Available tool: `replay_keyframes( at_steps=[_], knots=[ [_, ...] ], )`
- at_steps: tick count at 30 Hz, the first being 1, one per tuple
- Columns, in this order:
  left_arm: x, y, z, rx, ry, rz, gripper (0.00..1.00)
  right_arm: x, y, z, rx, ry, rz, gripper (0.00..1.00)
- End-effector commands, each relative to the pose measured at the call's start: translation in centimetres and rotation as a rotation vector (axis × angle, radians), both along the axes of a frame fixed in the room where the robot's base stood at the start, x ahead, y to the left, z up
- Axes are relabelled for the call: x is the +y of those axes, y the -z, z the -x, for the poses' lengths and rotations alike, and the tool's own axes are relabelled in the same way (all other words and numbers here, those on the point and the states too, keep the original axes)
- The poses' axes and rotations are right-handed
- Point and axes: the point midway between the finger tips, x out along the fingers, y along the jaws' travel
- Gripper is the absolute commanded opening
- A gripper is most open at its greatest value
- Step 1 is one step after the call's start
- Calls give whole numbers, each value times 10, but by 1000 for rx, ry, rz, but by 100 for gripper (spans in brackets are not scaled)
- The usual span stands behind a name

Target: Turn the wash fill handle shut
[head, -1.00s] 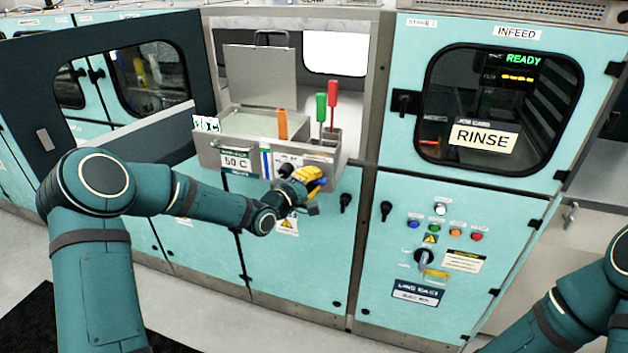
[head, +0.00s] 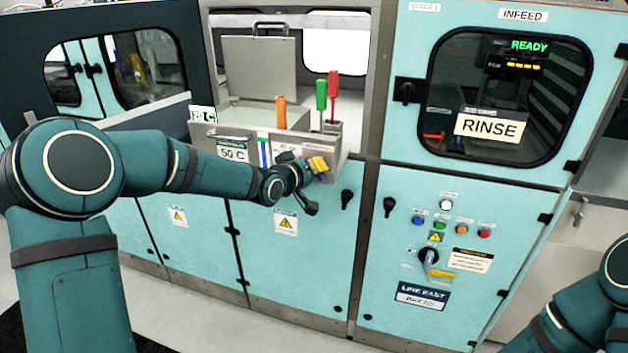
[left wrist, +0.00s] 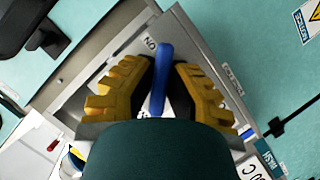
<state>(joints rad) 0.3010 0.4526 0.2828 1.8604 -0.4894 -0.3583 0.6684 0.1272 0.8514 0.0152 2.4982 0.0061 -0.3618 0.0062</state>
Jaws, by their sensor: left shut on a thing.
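The wash fill handle (left wrist: 164,72) is a blue lever on the front of the metal wash tank (head: 325,150). In the left wrist view it stands between the yellow fingers of my left gripper (left wrist: 160,92), beside a label reading ON. My left gripper (head: 317,165) is shut on the handle, at the right part of the tank's front. My right gripper is out of view; only part of the right arm shows at the lower right.
Black door latches (head: 347,199) stick out below right. The rinse cabinet (head: 400,150) stands to the right.

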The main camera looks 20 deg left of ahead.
Motion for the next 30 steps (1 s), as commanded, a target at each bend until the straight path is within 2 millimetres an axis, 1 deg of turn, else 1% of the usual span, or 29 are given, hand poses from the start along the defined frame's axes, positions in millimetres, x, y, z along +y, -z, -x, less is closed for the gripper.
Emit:
replay_keyframes(
  at_steps=[1, 3, 6, 10, 14, 21, 30],
  knots=[
    [-3, 2, -1, -11, 3, -43, 0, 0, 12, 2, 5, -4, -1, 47],
    [-3, 1, 0, -12, 2, -107, 0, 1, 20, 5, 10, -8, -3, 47],
    [-4, 0, 0, -15, 4, -192, 0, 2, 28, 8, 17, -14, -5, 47],
    [-4, -1, -1, -18, 4, -303, 0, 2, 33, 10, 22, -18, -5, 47],
    [-4, -3, 0, -19, 3, -408, 0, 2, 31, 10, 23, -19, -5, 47],
    [-3, -4, 0, -22, 3, -574, 0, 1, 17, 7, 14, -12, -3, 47],
    [-1, -4, -1, -29, -1, -703, 0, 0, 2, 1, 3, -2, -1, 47]
  ],
)
